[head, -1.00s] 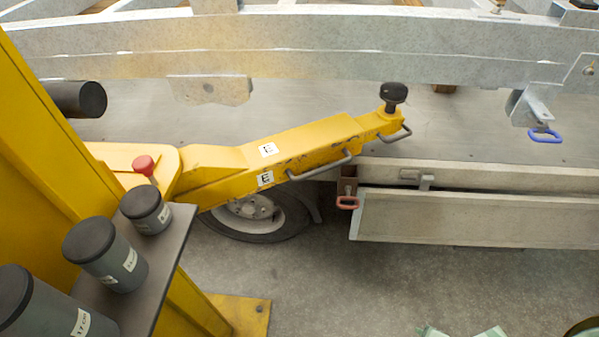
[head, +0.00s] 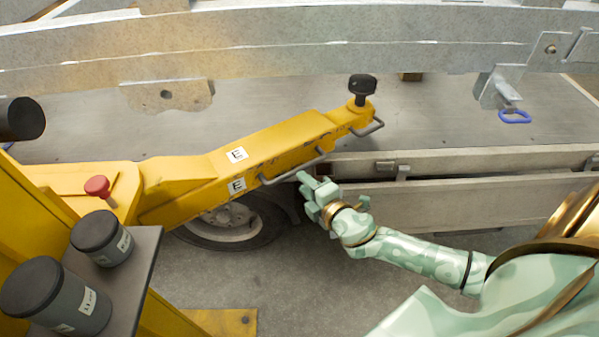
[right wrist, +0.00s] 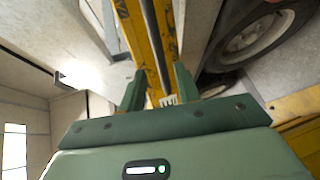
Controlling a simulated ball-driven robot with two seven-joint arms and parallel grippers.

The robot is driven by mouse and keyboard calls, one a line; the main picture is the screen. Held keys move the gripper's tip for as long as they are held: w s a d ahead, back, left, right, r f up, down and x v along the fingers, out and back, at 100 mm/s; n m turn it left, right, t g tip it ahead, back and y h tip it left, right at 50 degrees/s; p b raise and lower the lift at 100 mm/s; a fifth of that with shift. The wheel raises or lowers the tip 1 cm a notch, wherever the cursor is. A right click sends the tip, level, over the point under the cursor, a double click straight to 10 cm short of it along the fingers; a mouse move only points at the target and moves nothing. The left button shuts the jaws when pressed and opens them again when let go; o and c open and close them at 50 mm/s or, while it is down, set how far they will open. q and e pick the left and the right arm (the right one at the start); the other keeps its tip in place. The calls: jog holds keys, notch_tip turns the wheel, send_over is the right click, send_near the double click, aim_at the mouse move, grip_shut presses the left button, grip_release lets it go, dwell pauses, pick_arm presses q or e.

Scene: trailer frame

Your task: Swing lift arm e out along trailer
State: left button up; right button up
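The yellow lift arm e (head: 240,160), marked with two white "E" labels, reaches diagonally under the trailer frame (head: 300,68). A black round pad (head: 362,85) stands upright at its tip. A grey bar handle (head: 292,172) runs along its near side. A red knob (head: 97,187) sits near its pivot end. My right gripper (head: 305,182) is at the right end of the handle. In the right wrist view my right gripper (right wrist: 158,92) has its fingers apart, with the yellow arm and its grey bar showing between and beyond them. Contact cannot be told. My left gripper is out of view.
The yellow post (head: 30,220) and a shelf (head: 130,290) with dark capped canisters stand at the left. A wheel (head: 230,222) sits below the lift arm. A pale side panel (head: 450,205) lies behind my right arm. A blue-handled latch (head: 514,116) hangs at the right.

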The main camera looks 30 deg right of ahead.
aim_at(294, 174)
jog(key=b+x, duration=0.1)
jog(key=x, duration=0.5)
jog(key=shift+w+f, duration=0.1)
jog(key=shift+w, duration=0.2)
grip_shut()
